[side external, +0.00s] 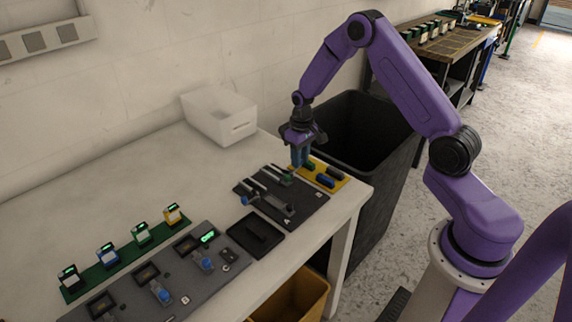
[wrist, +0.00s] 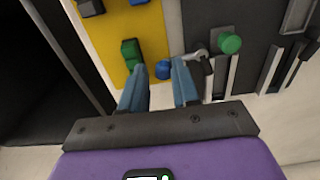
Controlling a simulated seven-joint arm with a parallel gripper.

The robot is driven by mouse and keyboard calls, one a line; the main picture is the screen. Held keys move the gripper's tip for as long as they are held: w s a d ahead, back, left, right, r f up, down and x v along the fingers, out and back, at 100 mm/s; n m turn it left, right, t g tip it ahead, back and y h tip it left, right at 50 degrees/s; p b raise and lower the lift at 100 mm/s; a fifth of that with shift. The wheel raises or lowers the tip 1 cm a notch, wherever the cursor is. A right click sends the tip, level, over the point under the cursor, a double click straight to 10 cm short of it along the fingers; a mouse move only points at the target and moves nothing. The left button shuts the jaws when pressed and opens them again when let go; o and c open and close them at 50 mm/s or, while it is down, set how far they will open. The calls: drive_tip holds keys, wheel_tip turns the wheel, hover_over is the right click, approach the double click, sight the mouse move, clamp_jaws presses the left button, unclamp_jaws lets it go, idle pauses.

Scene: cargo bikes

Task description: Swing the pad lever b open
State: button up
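The dark board carries pale bars and a green round knob (wrist: 229,43), right of the fingers. A dark metal lever end (wrist: 203,62) lies close to the right finger.
A black tray (side external: 256,236) and a grey panel (side external: 180,285) lie nearer. A white bin (side external: 218,115) stands at the wall. A large black bin (side external: 385,150) stands beyond the table edge.

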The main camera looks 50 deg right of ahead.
drive_tip(key=shift+s+a+f, duration=0.3)
drive_tip(key=shift+s+a, duration=0.05)
drive_tip(key=shift+s, duration=0.1)
drive_tip(key=shift+r, duration=0.45)
drive_tip(key=shift+w+d+r, duration=0.1)
drive_tip(key=shift+r, duration=1.65)
drive_tip(key=shift+w+d+r, duration=0.1)
drive_tip(key=shift+r, duration=1.6)
drive_tip(key=shift+a, duration=0.1)
